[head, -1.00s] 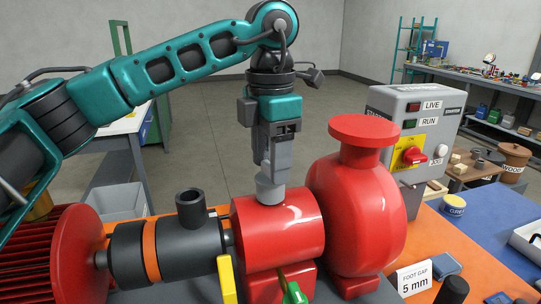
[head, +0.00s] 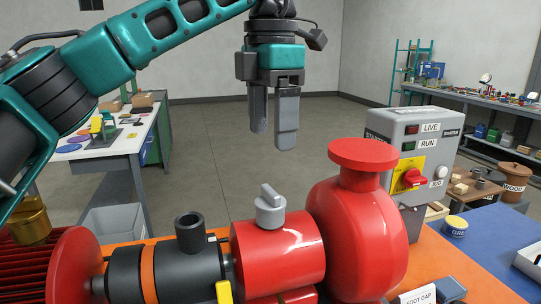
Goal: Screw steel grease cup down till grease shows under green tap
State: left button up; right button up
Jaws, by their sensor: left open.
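The steel grease cup (head: 270,208) stands upright on top of the red bearing housing (head: 280,250), with a raised grip bar across its cap. My left gripper (head: 273,140) hangs above the cup, pointing down, with its two grey fingers apart and nothing between them. There is a clear gap between the fingertips and the cup. No grease shows around the cup in this view. The green tap is out of the picture below. My right gripper is not in view.
The red pump casing (head: 358,235) with its flanged top rises close to the right of the cup. A dark coupling (head: 190,235) with an upright stub stands left. A grey starter box (head: 412,150) and a grease tin (head: 454,226) are further right. Air above the housing is free.

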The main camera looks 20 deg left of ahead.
pick_arm(q)
notch_tip(320, 180, up, 3)
jog(key=shift+r, duration=0.1)
dwell(1.4)
